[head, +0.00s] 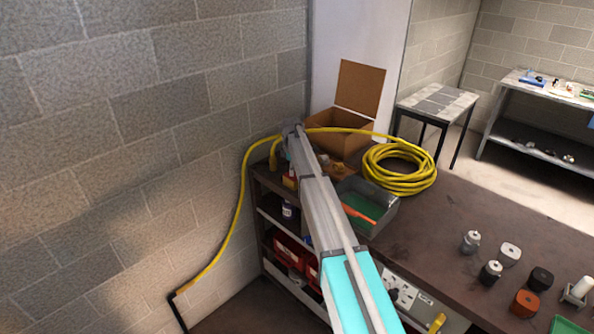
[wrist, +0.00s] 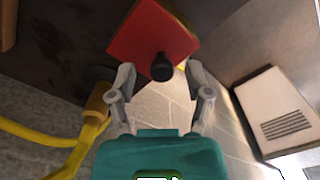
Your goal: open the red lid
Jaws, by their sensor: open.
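The red lid (wrist: 140,38) shows at the top middle of the wrist view, a flat square panel with a black round knob (wrist: 162,66) near its lower edge. A strip of yellow, which looks like the body of its box (wrist: 186,18), shows behind its right edge. My gripper (wrist: 160,72) is open and empty, with one finger on each side of the knob. I cannot tell whether the fingertips reach as far as the knob. In the head view my arm extends to the far left end of the workbench, and the lid is not clearly visible there.
A yellow hose (head: 238,205) runs down the wall and coils on the workbench (head: 440,225); it also shows in the wrist view (wrist: 40,136). An open cardboard box (head: 345,132) and a metal tray (head: 384,214) stand close to my arm. A white vented unit (wrist: 275,112) is at the right.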

